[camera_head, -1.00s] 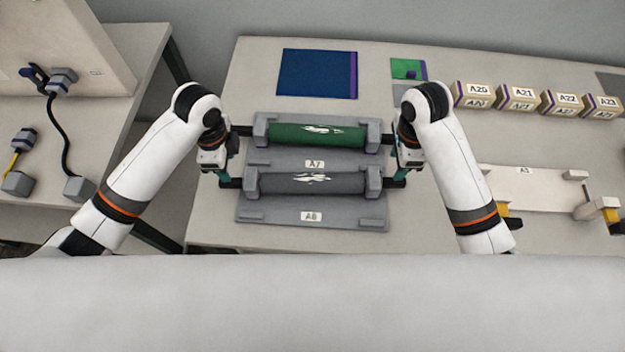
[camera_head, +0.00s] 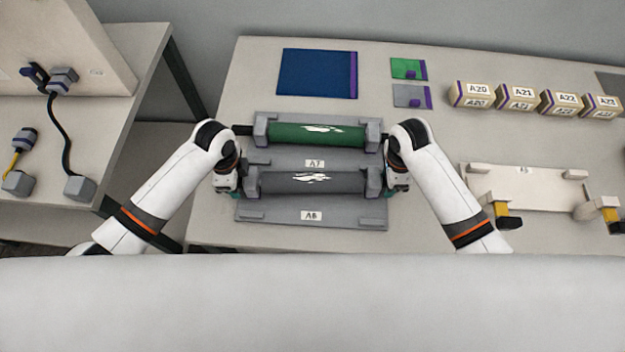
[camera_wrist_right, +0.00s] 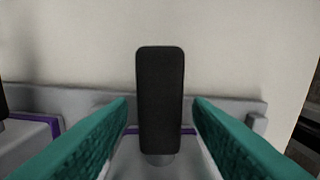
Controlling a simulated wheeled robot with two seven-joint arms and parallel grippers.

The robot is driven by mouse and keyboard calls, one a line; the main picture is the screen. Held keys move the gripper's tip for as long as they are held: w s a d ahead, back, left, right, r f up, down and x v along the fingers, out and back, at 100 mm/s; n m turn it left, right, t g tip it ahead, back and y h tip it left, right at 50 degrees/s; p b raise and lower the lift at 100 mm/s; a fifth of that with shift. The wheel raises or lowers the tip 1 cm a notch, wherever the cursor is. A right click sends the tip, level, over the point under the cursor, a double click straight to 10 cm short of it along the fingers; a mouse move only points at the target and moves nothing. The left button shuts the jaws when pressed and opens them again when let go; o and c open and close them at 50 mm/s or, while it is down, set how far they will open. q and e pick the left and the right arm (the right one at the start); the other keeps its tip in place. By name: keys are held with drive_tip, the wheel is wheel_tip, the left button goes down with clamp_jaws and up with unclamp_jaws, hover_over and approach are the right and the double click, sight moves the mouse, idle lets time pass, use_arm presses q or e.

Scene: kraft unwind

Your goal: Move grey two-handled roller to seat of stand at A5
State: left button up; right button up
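My right gripper (camera_head: 392,192) is at the right end. In the right wrist view, its teal fingers (camera_wrist_right: 160,125) are open on either side of a black handle (camera_wrist_right: 160,85), with gaps both sides. The stand at A5 (camera_head: 525,188) is a pale plate at the right, with its label partly blurred.
A green roller (camera_head: 315,134) sits in the stand labelled A7 (camera_head: 345,163), just behind the grey one. Several labelled boxes (camera_head: 515,96) stand at the back right. A blue panel (camera_head: 315,74) lies at the back. Yellow-and-black parts (camera_head: 505,215) are at the A5 plate's front.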

use_arm(q)
clamp_jaws()
use_arm(e)
clamp_jaws()
use_arm(q)
drive_tip(key=shift+w+r, duration=0.1)
use_arm(e)
drive_tip(key=shift+w+r, duration=0.1)
drive_tip(key=shift+r, duration=0.05)
idle(0.7)
